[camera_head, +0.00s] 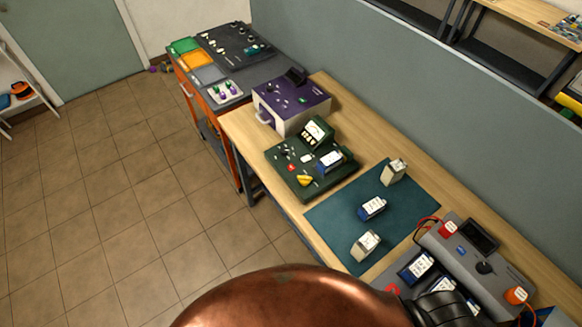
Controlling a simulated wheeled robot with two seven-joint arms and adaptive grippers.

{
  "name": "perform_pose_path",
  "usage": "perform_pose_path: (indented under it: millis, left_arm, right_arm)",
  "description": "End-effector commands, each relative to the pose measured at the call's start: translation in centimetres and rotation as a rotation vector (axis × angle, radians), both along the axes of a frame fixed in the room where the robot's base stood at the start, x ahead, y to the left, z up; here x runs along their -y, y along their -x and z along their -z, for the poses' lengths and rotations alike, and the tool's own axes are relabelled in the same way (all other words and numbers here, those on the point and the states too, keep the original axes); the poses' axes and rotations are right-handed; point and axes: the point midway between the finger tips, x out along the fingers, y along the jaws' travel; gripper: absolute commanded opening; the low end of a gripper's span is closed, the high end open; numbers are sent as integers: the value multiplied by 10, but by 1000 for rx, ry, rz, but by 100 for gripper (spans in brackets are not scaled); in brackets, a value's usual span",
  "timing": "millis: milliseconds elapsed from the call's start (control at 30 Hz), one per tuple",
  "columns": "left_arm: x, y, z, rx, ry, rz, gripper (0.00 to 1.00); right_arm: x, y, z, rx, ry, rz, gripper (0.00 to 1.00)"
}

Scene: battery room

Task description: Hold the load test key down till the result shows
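A dark green test station (285,180) stands on the wooden bench near the middle. It has an upright meter with a white dial (314,131), a blue-and-white battery block (331,161), a small red part (291,168) and a yellow part (304,180). Several small knobs or switches sit at its left. I cannot tell which of these is the load test key, and no result can be read at this size. Neither of my grippers can be made out. A copper-coloured part of my own body covers the bottom middle.
A teal mat (330,218) holds three battery blocks. A grey charger (470,255) with red and orange clamps stands at the right. A purple-topped box (291,103) sits behind the station. An orange cart (187,97) with trays is beyond it. The tiled floor at left is clear.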

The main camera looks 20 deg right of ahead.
Motion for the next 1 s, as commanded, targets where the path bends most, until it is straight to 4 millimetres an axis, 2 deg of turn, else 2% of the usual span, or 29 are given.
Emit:
perform_pose_path:
  millis: [67, 600, 1000]
  left_arm:
    - [0, 0, 0, 0, 0, 0, 40]
    - [0, -1, 0, 1, 0, 0, 40]
    - [0, -1, 0, 1, 0, 0, 40]
  right_arm:
    - [0, 0, 0, 0, 0, 0, 38]
    - [0, 0, 0, 0, 0, 0, 1]
    - [0, 0, 0, 0, 0, 0, 0]
